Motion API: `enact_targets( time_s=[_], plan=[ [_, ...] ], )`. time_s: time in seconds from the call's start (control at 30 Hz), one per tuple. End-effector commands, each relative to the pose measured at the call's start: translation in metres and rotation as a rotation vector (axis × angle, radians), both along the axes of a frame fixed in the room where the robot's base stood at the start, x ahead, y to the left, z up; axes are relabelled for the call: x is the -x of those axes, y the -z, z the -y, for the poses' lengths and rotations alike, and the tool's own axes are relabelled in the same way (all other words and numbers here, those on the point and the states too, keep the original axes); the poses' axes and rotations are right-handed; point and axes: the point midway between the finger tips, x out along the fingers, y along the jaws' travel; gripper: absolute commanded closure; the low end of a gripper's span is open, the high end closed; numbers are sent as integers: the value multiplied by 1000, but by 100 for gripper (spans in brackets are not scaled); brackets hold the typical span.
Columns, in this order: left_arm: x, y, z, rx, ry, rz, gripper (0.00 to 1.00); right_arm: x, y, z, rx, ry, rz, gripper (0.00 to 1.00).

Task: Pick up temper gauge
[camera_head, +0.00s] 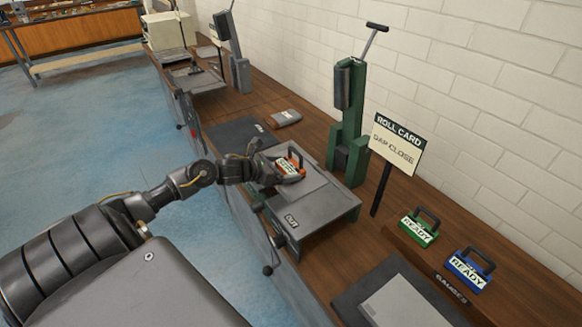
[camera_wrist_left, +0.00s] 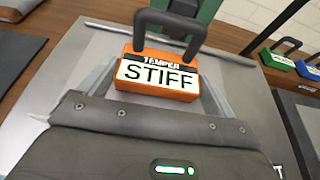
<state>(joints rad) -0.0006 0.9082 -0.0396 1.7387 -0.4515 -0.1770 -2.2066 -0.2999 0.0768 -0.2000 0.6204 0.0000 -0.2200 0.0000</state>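The temper gauge (camera_head: 290,165) is an orange block with a dark handle, on the grey plate of the bench machine. In the left wrist view the temper gauge (camera_wrist_left: 158,77) shows a label reading "TEMPER STIFF". My left gripper (camera_head: 277,168) is low at the gauge, reaching in from the left. In the wrist view the pale fingers of my left gripper (camera_wrist_left: 155,92) lie to either side of the block, with what looks like a small gap on each side. The fingertips are partly hidden. My right gripper is not in view.
A green lever stand (camera_head: 347,125) rises behind the plate, beside a "ROLL CARD GAP CLOSE" sign (camera_head: 396,143). Green (camera_head: 419,228) and blue (camera_head: 469,268) gauges labelled "READY" sit on a ledge at right. An "OFF" label (camera_head: 291,221) is on the machine's front. A brick wall stands behind.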

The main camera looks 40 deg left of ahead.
Motion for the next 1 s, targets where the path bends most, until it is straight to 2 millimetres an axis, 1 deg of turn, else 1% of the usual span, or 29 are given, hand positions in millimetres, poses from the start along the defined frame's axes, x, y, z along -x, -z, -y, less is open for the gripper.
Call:
enact_targets(
  time_s=[0.3,0.47,0.57,0.63,0.83,0.9,1.0],
  plan=[
    [0,-2,0,0,0,2,39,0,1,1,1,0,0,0],
    [-1,-10,-1,-3,1,4,39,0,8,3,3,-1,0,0],
    [-1,-21,-1,-5,3,6,39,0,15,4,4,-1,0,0],
    [2,-33,-2,-7,1,4,39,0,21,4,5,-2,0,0],
    [33,-70,-16,-9,7,-3,39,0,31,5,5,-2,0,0],
    [41,-81,-23,-6,1,-5,39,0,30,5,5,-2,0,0],
    [53,-92,-28,1,1,-5,39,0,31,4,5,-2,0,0]
  ],
)
